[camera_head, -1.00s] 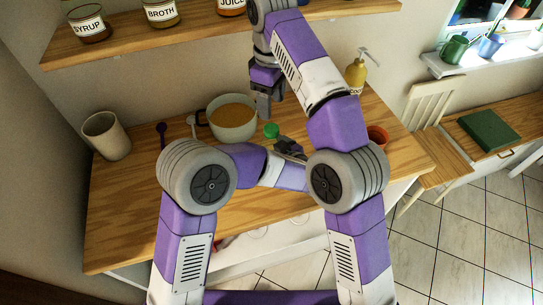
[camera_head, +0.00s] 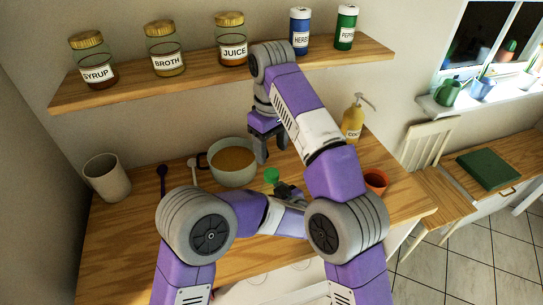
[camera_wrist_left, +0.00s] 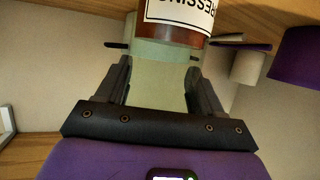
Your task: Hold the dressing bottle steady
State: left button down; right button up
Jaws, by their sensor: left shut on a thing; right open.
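My left gripper (camera_wrist_left: 160,85) is shut on the dressing bottle (camera_wrist_left: 180,14), whose white label reads partly and upside down in the left wrist view. Pale translucent glass shows between the fingers, and reddish-brown content shows beside the label. In the head view my left gripper (camera_head: 290,191) is low over the counter, partly hidden by my arms. A green top (camera_head: 271,174), apparently the bottle's cap, shows beside it; the bottle's body is hardly visible there. My right gripper (camera_head: 267,146) is open and empty, pointing down above and behind the green top, beside the bowl.
A bowl of brown liquid (camera_head: 233,163), a beige cup (camera_head: 107,178) and two spoons (camera_head: 162,178) stand on the left. A yellow pump bottle (camera_head: 353,120) and an orange pot (camera_head: 375,181) stand on the right. A shelf (camera_head: 180,76) with jars hangs above.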

aim_at(272, 173)
jog(key=m, duration=0.6)
jog(key=shift+f, duration=0.15)
jog(key=m, duration=0.3)
jog(key=shift+m, duration=0.3)
jog(key=m, duration=0.3)
jog(key=shift+m, duration=0.4)
jog(key=m, duration=0.4)
jog(key=shift+f, duration=0.1)
jog(key=m, duration=0.5)
jog(key=shift+m, duration=0.4)
jog(key=m, duration=0.3)
jog(key=shift+m, duration=0.3)
jog(key=m, duration=0.5)
jog(key=shift+r+m, duration=0.25)
jog(key=shift+m, duration=0.05)
jog(key=m, duration=0.3)
jog(key=shift+r+m, duration=0.1)
jog(key=shift+m, duration=0.3)
jog(key=shift+f, duration=4)
